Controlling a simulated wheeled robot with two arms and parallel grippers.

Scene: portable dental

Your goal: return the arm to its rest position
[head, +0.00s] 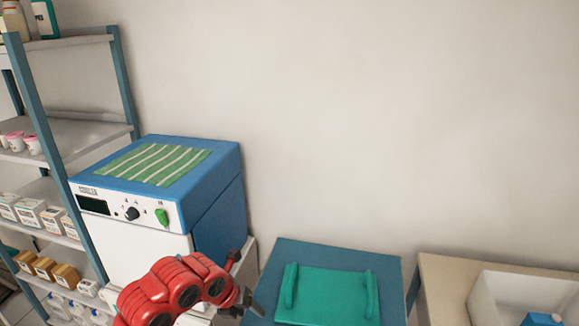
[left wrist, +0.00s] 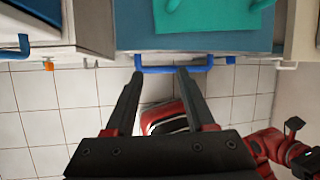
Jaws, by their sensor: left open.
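My left arm, red with black joints, comes in from the lower left in the head view. Its gripper (head: 250,302) is at the bottom, in front of the gap between the blue-and-white machine and the blue cart. In the left wrist view my left gripper (left wrist: 158,78) has its two dark fingers apart with nothing held between them. The fingertips are near the blue handle bar (left wrist: 175,69) of the cart; I cannot tell if they touch it. Part of another red arm of mine, with a dark end, shows at the lower right there; its jaws cannot be made out.
A blue-and-white machine (head: 217,211) with a striped green cloth (head: 154,164) stands beside a stocked shelf rack (head: 50,95). The blue cart (head: 388,265) carries a green tray (head: 325,292). A beige counter (head: 440,275) with a white basin (head: 482,300) is at right.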

